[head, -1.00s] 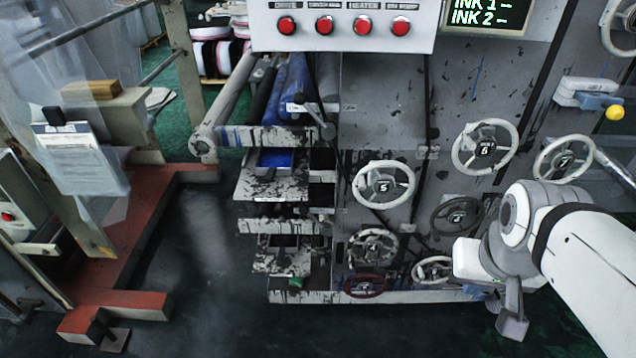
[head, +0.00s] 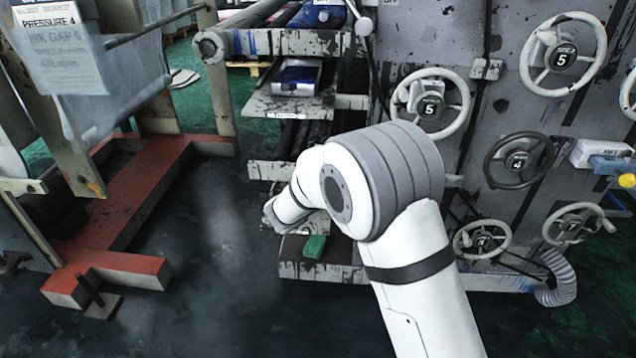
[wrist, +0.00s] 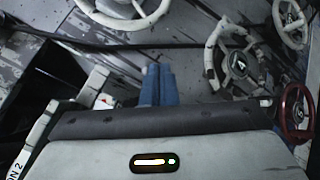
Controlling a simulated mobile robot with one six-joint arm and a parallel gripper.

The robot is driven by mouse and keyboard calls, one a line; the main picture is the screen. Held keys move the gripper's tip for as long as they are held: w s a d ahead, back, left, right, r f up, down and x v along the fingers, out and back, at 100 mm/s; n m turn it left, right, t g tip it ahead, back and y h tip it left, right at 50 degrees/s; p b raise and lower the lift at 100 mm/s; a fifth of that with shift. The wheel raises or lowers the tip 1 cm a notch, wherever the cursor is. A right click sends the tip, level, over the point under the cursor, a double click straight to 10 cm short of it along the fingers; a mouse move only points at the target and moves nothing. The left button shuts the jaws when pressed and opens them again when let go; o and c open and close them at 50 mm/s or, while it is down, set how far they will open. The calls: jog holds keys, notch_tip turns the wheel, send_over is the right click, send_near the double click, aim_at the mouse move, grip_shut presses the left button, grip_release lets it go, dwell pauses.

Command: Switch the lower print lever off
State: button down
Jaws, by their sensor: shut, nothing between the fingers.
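I cannot tell for certain which lever is the lower print lever. A white box (head: 600,153) with a blue part and a lever with a yellow knob (head: 627,180) sits at the right edge of the head view; its label is unclear. Another ball-ended lever (head: 363,25) is at the top, by the rollers. In the wrist view, my gripper's blue fingers (wrist: 158,83) are together and empty, in front of the machine's lower face. White pieces (wrist: 97,80) lie to their left. In the head view my arm hides the fingers.
More handwheels (head: 430,105) stick out from the panel. A green object (head: 314,247) lies at the lower rollers. A red frame (head: 130,200) stands left, with dark floor (head: 215,260) between.

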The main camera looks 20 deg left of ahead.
jog(key=s+a+f+n+t+y+b, duration=0.1)
jog(key=a+f+n+t+y+b, duration=0.1)
jog(key=a+f, duration=0.3)
jog(key=s+a+f+n+t+y+b, duration=0.2)
jog(key=a+f+n+t+y, duration=0.1)
jog(key=a, duration=0.8)
notch_tip(320, 180, down, 3)
jog(key=shift+s+a+r+n+t+y, duration=0.25)
jog(key=shift+n+y, duration=0.25)
jog(key=shift+y, duration=0.7)
jog(key=shift+w, duration=0.1)
jog(key=s+d+r+b+x, duration=0.1)
jog(key=d+r+b+x, duration=0.1)
jog(key=x, duration=1)
jog(key=shift+w+b, duration=0.35)
jog(key=shift+b, duration=0.4)
jog(key=shift+d, duration=0.15)
